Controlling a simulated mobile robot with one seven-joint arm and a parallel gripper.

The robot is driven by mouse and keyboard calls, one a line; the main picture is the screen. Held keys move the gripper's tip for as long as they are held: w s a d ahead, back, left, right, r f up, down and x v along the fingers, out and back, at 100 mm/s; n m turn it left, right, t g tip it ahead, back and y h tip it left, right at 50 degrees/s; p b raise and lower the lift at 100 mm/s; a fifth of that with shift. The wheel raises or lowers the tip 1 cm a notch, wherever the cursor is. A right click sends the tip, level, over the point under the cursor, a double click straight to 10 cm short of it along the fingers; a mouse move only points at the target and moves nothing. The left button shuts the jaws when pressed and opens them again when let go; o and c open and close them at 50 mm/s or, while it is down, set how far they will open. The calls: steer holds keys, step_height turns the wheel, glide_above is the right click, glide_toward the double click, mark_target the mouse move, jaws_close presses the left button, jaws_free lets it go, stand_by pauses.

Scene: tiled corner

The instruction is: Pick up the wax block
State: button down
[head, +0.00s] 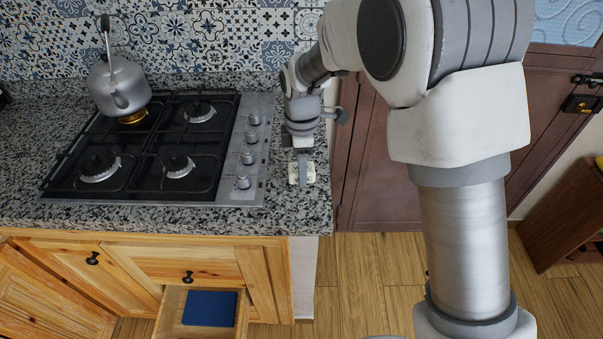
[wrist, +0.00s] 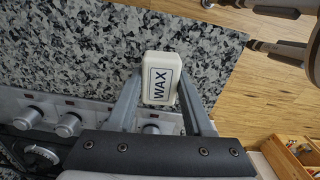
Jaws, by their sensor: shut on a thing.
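I cannot tell whether the block still touches the counter.
A gas stove (head: 155,148) with knobs on its right side is left of my gripper. A metal kettle (head: 118,87) stands on its back-left burner. An open drawer (head: 172,316) below the counter holds a blue item (head: 210,308). The granite counter (head: 260,215) has a free edge at right.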

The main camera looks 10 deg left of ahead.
steer(key=s+d+r, duration=0.5)
steer(key=d+r, duration=0.3)
steer(key=d, duration=0.2)
steer(key=shift+s+r, duration=0.15)
steer(key=shift+s, duration=0.2)
steer(key=shift+d, duration=0.1)
